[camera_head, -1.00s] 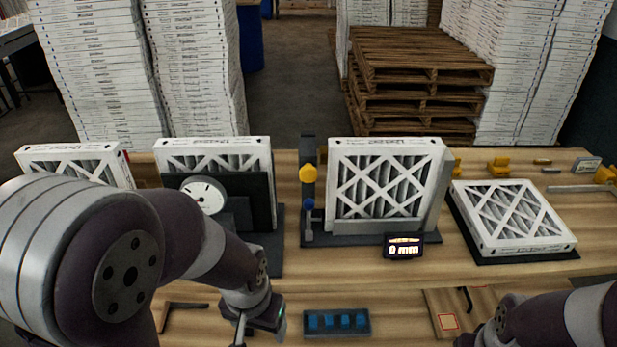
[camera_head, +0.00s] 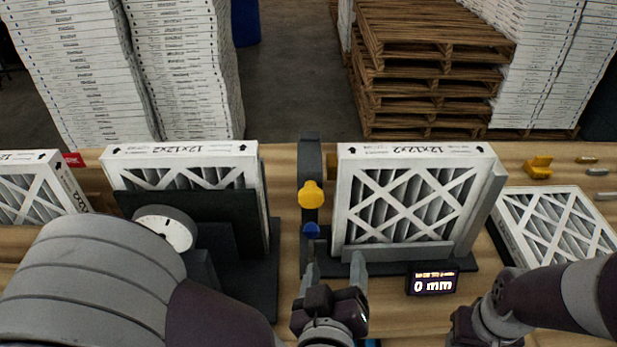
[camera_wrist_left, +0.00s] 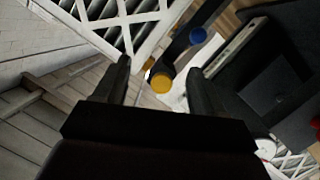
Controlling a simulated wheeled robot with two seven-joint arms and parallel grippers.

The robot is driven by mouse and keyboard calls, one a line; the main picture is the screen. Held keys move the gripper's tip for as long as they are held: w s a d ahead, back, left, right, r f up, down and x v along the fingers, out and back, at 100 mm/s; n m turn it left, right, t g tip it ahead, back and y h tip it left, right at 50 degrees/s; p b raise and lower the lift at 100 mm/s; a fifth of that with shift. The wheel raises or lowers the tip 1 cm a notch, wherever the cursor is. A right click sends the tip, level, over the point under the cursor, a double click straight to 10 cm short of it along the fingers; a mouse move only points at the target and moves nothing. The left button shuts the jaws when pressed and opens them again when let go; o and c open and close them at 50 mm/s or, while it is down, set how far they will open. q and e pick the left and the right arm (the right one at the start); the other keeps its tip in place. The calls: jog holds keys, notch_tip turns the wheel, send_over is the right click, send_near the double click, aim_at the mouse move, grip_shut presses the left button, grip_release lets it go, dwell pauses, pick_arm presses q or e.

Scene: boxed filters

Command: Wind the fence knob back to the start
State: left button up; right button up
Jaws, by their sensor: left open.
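A yellow knob (camera_head: 312,195) and, below it, a smaller blue knob (camera_head: 311,230) sit on a dark upright post, left of a white-framed filter (camera_head: 410,200) standing in a grey fixture. Which one is the fence knob I cannot tell. A small display (camera_head: 432,281) reads 0 mm. My left gripper (camera_head: 335,270) is open and empty, in front of and below the knobs. In the left wrist view the yellow knob (camera_wrist_left: 162,82) appears between the open fingertips (camera_wrist_left: 160,75), with no visible grip; the blue knob (camera_wrist_left: 198,35) is beyond. My right gripper (camera_head: 475,328) is partly visible; its fingers are unclear.
A round dial gauge (camera_head: 165,229) on a dark stand is left of the post, before another upright filter (camera_head: 180,150). A filter (camera_head: 562,225) lies flat at right. Small yellow parts (camera_head: 538,167) sit at the back right. Pallets (camera_head: 430,70) stand behind the bench.

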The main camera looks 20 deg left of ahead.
aim_at(310, 200)
pick_arm(q)
jog(key=a+r+n+t+y, duration=0.2)
jog(key=a+r+y, duration=0.2)
jog(key=r, duration=0.1)
jog(key=shift+h, duration=0.3)
jog(key=x, duration=0.3)
jog(key=p+x, duration=0.1)
jog(key=x, duration=0.2)
jog(key=f+x, duration=0.1)
jog(key=x, duration=0.3)
jog(key=shift+w+d+p, duration=0.1)
jog(key=shift+p, duration=0.25)
jog(key=shift+w, duration=0.4)
jog(key=shift+w+f, duration=0.15)
jog(key=shift+w, duration=0.2)
jog(key=shift+s, duration=0.15)
jog(key=c, duration=1)
pick_arm(e)
jog(key=shift+s+d+r, duration=0.1)
jog(key=shift+s+r, duration=0.1)
jog(key=shift+r, duration=0.35)
jog(key=shift+s+r, duration=0.2)
jog(key=shift+r, duration=0.3)
